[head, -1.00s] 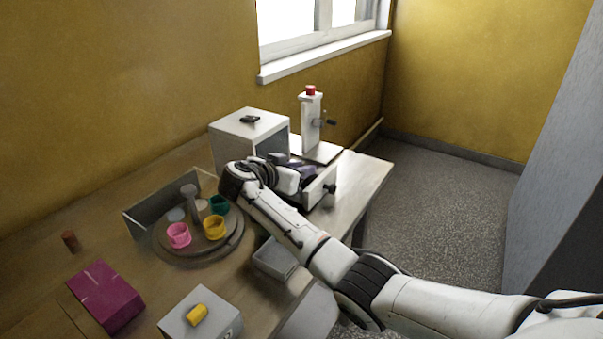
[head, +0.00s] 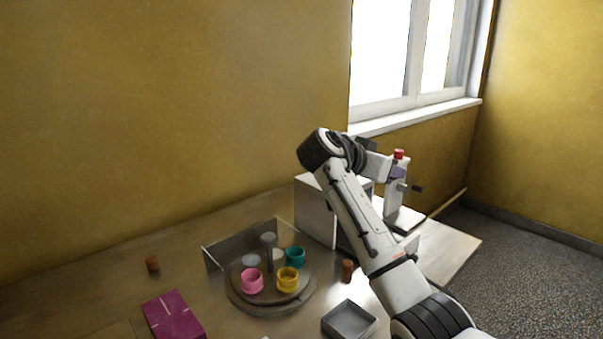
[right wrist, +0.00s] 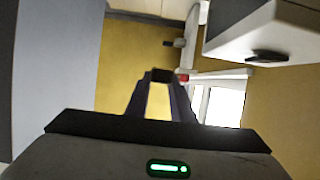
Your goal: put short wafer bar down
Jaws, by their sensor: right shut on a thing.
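My right gripper (head: 400,173) is raised above the back right of the table, beside the white post with the red cap. In the right wrist view its two fingers (right wrist: 161,80) close on a small dark brown piece (right wrist: 161,75), which I take to be the short wafer bar. In the head view this piece is too small or hidden to make out. My left gripper is not in view.
A white box (head: 314,212) stands behind my right arm, near the post (head: 396,200). A round turntable (head: 270,309) holds pink, yellow and teal cups. A grey tray (head: 350,318), a magenta box (head: 173,315) and brown stubs (head: 347,270) (head: 152,264) are on the table.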

